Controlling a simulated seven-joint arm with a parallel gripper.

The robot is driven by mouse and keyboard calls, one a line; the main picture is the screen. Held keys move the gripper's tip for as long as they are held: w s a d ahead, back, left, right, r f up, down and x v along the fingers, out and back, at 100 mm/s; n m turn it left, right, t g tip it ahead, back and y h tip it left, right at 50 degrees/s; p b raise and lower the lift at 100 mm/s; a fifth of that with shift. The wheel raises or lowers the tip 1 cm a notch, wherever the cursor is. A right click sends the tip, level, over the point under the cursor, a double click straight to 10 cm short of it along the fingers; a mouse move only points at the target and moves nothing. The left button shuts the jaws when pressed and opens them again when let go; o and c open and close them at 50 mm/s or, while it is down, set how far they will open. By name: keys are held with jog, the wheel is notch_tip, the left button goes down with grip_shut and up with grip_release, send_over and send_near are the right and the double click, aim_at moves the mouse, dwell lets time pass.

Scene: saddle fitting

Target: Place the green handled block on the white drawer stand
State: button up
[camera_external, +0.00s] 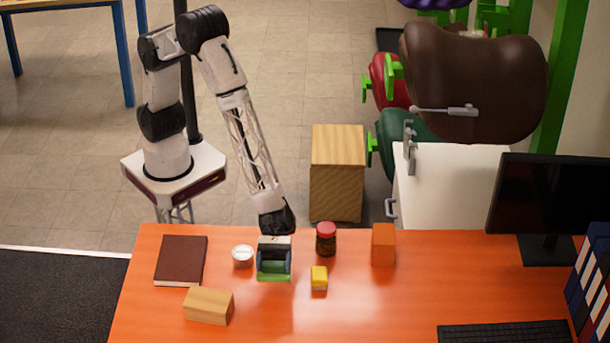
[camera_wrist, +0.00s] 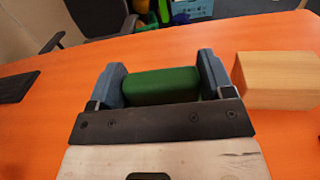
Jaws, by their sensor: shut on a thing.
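The green block (camera_external: 273,271) is at the back of the orange table, between the fingers of my gripper (camera_external: 274,259). In the wrist view the green block (camera_wrist: 160,87) lies between the two grey-blue fingers of my gripper (camera_wrist: 161,68), which is shut on it. Its handle cannot be made out, and I cannot tell whether it touches the table. The white drawer stand (camera_external: 455,180) is beyond the table at the right, with a grey handle on its left side. A brown saddle hangs above and behind it.
Near my gripper on the orange table (camera_external: 370,310) are a white tin (camera_external: 242,256), a red-lidded jar (camera_external: 326,240), a yellow block (camera_external: 319,278), an orange box (camera_external: 383,245), a wooden block (camera_external: 208,306) and a brown book (camera_external: 181,260). A monitor (camera_external: 550,205) stands right.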

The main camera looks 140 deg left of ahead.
jog(key=shift+r, duration=0.1)
jog(key=w+a+r+n+t+y, duration=0.1)
jog(key=w+a+r+n+y, duration=0.15)
jog(key=r, duration=0.55)
jog(key=w+a+r+n+t+y, duration=0.1)
jog(key=w+a+r+t+y, duration=0.15)
jog(key=r, duration=0.55)
jog(key=w+a+r+n+t+y, duration=0.1)
jog(key=w+a+r, duration=0.25)
jog(key=r, duration=0.45)
jog(key=s+a+r+n+y, duration=0.1)
jog(key=s+a+r+y, duration=0.1)
jog(key=r, duration=0.6)
jog(key=s+a+r+n+y, duration=0.2)
jog(key=s+a+r, duration=0.1)
jog(key=r, duration=0.5)
jog(key=s+a+r+n+y, duration=0.1)
jog(key=s+a+r+y, duration=0.1)
jog(key=r, duration=0.6)
jog(key=shift+s+a+r+t+y, duration=0.25)
jog(key=shift+a+r+t+y, duration=0.15)
jog(key=shift+a, duration=0.35)
jog(key=shift+n, duration=0.25)
dwell(2.1)
